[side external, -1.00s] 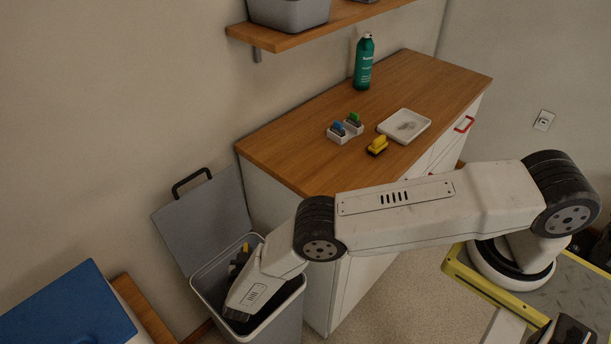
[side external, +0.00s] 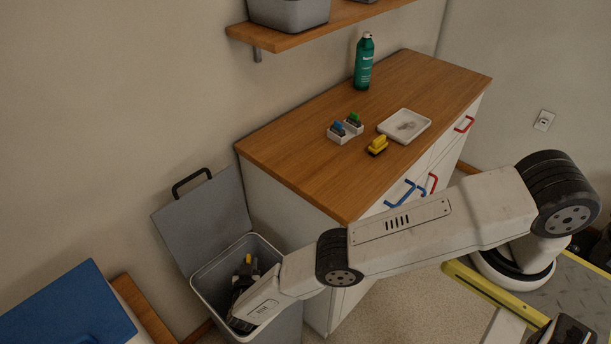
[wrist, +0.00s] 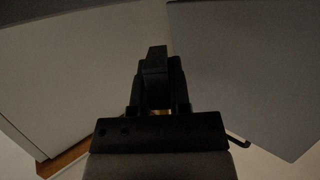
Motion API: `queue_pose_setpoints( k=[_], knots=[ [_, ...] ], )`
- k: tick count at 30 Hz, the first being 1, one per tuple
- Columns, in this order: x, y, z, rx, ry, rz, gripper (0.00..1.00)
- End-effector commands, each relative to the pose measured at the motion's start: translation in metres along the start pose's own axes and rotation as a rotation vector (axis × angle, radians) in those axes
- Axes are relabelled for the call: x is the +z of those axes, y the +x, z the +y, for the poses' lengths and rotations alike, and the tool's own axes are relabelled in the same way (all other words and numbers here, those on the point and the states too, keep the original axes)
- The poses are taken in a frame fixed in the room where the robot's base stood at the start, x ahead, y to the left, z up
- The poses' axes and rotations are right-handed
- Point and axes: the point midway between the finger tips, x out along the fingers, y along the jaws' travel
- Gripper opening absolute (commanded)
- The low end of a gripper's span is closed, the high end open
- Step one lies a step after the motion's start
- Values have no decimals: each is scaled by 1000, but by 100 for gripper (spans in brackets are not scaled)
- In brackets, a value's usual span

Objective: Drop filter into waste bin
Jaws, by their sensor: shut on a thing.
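The grey waste bin (side external: 280,256) stands on the floor by the cabinet's left end, its lid (side external: 203,222) raised against the wall. My gripper (side external: 243,278) is at the bin's mouth, partly inside it. It is shut on the filter, which I can hardly make out: only dark shapes and a small yellow part (side external: 248,259) show at the jaws. In the wrist view my gripper (wrist: 155,80) is dark, with a sliver of yellow between its parts, and the filter's outline cannot be told from the fingers. The bin's floor is hidden.
A wood-topped cabinet (side external: 300,147) stands right of the bin. On it are a green bottle (side external: 363,62), a white tray (side external: 413,124), a yellow-and-black item (side external: 377,146) and small blue- and green-topped items (side external: 346,127). A blue-topped piece (side external: 70,310) is left of the bin.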

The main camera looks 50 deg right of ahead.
Motion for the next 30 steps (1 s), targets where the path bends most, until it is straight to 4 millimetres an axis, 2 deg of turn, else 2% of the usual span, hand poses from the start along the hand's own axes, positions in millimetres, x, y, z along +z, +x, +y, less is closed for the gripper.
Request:
queue_pose_setpoints(
  k=[13,14,16,18,30],
  knots=[
    [3,1,0,0,0,0,0],
    [3,1,0,0,0,0,26],
    [3,1,0,0,0,0,48],
    [3,1,0,0,0,0,64],
    [3,-1,0,0,0,0,64]
  ],
)
